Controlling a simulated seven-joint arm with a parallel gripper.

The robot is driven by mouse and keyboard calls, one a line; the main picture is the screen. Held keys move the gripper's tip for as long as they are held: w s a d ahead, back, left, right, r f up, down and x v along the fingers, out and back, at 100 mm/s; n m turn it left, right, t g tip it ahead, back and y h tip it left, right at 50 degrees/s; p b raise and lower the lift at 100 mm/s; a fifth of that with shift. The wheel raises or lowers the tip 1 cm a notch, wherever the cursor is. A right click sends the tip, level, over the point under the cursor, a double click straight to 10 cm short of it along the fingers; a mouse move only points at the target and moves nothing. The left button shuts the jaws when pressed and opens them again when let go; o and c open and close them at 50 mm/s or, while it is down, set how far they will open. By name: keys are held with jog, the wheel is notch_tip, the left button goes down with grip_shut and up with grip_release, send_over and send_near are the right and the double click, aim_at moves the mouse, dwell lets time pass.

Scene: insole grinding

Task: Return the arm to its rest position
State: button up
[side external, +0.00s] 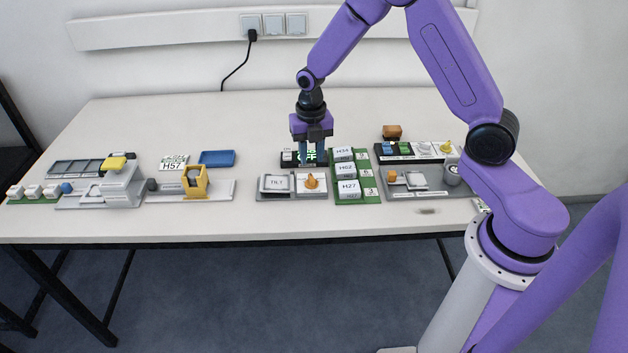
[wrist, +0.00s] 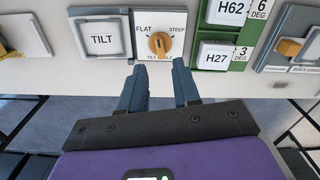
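My gripper (side external: 311,158) points straight down over the middle of the table, near a dark display with green digits (side external: 306,154). Its blue fingers (wrist: 159,72) stand apart in the wrist view with nothing between them. An orange knob (wrist: 160,44) on a white plate marked FLAT and STEEP shows just beyond the fingertips there. The knob also shows in the side view (side external: 311,181), in front of the gripper. The height of the fingertips above the table is hard to tell.
A TILT button (wrist: 102,39) sits left of the knob. A green rack (side external: 370,188) with labelled blocks H34, H62 and H27 stands to its right. Grey stations (side external: 125,188) and a blue tray (side external: 217,158) are at left. The table's back (side external: 180,115) is clear.

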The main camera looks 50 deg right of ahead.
jog(key=s+a+r+m, duration=0.4)
jog(key=s+a+r, duration=0.2)
jog(key=s, duration=0.1)
jog(key=s+r+m, duration=0.4)
jog(key=s+m, duration=0.2)
jog(key=s, duration=0.6)
jog(key=s+r+m, duration=0.4)
jog(key=s+m, duration=0.2)
jog(key=s, duration=0.6)
jog(key=shift+s+d+m, duration=0.2)
jog(key=shift+s+m, duration=0.15)
jog(key=shift+m, duration=0.05)
jog(key=shift+w, duration=0.15)
